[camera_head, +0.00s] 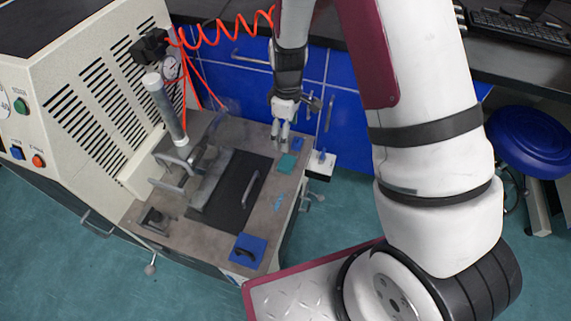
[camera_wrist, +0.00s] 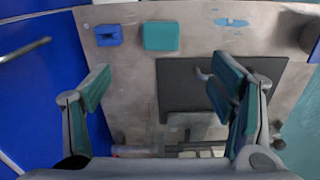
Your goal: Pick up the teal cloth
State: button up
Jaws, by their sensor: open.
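The teal cloth (camera_head: 287,165) is a small flat folded rectangle on the grey-brown worktop of the machine, near its right edge in the head view. In the wrist view the cloth (camera_wrist: 160,36) lies near the top, left of centre. My gripper (camera_head: 280,140) points down at the worktop, close to the cloth on its far side. In the wrist view my gripper (camera_wrist: 163,65) has its two fingers spread wide with nothing between them. The cloth shows just beyond the fingertips, apart from them.
A small blue block (camera_wrist: 109,35) sits beside the cloth. A black plate (camera_wrist: 180,82) with a handle lies nearby. Blue cabinets (camera_head: 345,90) stand behind.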

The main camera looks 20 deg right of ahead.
aim_at(287, 162)
notch_tip(287, 162, down, 14)
jog(key=b, duration=0.4)
jog(key=c, duration=1.1)
